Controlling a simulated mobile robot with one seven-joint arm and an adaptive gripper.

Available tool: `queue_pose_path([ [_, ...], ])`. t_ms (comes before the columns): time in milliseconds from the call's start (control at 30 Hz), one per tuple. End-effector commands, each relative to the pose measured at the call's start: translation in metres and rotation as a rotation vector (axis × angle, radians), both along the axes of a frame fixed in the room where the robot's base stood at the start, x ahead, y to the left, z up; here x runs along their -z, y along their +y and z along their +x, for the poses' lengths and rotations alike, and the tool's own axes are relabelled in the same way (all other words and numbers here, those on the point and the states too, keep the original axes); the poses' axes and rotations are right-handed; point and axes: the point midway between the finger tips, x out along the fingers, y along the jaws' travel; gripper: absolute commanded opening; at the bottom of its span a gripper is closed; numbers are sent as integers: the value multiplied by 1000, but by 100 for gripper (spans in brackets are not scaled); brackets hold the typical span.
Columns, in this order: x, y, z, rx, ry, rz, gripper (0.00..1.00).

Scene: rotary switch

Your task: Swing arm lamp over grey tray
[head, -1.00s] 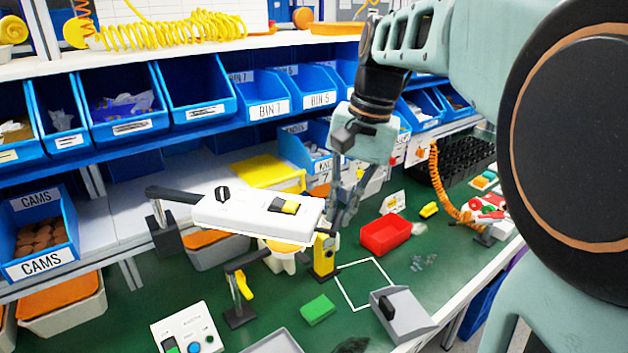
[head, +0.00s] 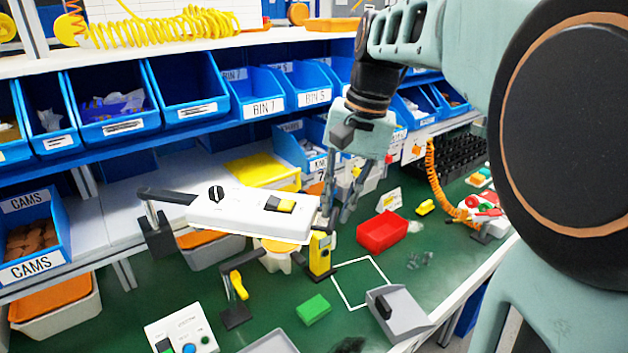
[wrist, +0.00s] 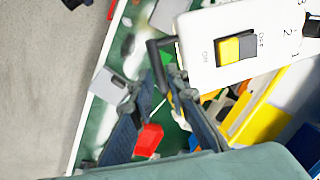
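The arm lamp (head: 255,213) is a long white head with a black rotary knob and a yellow-and-black switch. A dark arm joins its left end, and a thin dark handle sticks out at its right end. My gripper (head: 336,212) is beside that right end, fingers pointing down. In the wrist view, my gripper (wrist: 155,85) is open, with a gap between the fingers. A grey tray (head: 268,343) is cut off at the bottom edge.
A yellow post (head: 320,255) stands below the lamp's right end. A red bin (head: 382,231), green block (head: 313,308), grey sloped box (head: 402,312) and white control panel (head: 182,330) are on the green bench. Blue bins line the back. A white-outlined square (head: 358,280) is empty.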

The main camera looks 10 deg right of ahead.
Motion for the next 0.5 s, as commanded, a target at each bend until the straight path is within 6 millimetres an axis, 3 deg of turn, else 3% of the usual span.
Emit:
queue_pose_path([
  [267, -10, -3, 2, 5, -9, -1, 17],
  [500, -56, -11, -3, 4, -9, -1, 17],
])
